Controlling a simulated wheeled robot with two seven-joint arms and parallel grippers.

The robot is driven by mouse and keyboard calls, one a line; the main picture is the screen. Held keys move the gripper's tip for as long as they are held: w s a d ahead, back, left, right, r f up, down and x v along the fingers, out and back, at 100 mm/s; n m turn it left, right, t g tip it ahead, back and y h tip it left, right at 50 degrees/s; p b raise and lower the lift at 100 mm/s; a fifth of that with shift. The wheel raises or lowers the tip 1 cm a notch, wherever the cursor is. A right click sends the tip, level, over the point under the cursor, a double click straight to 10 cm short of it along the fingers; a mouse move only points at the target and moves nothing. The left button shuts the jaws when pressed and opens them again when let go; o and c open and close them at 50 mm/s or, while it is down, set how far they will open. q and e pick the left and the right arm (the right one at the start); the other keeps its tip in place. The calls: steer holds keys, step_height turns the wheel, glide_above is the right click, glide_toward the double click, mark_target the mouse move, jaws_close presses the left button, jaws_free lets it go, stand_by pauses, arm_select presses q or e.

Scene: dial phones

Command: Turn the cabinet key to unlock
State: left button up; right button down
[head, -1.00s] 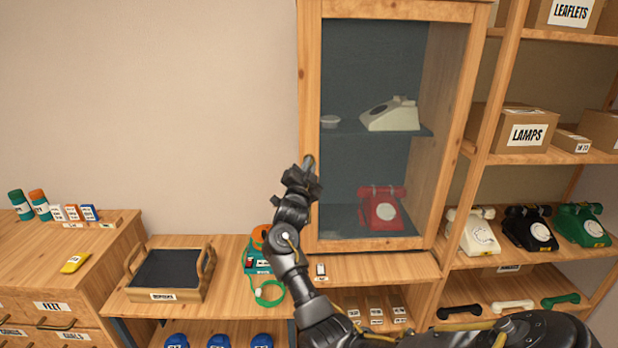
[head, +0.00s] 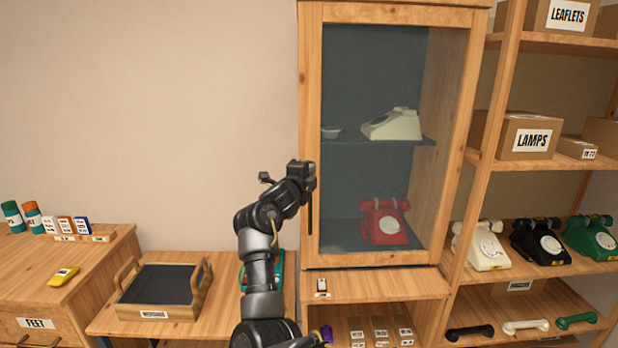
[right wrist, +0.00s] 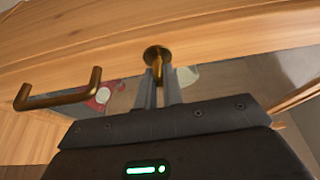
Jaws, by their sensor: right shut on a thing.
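The glass-fronted wooden cabinet (head: 312,90) stands behind the bench, its door closed. My right gripper (head: 310,172) is at the left frame of the door in the head view and hides the key there. In the right wrist view, my right gripper (right wrist: 158,90) is shut on the small brass key (right wrist: 158,70), which sits in a round brass lock plate (right wrist: 157,53) on the wooden frame. The key's turn angle cannot be told. A brass bar handle (right wrist: 60,97) is beside the lock. My left gripper is not in view.
A red phone (head: 384,222) and a cream phone (head: 392,124) are behind the glass. Open shelves with phones and a LAMPS box (head: 531,138) stand right. A dark-lined tray (head: 205,290) is on the bench left of my arm. The wall area left of the cabinet is clear.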

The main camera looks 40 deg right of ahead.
steer(key=shift+m, duration=0.3)
steer(key=c, duration=1.5)
jaws_free()
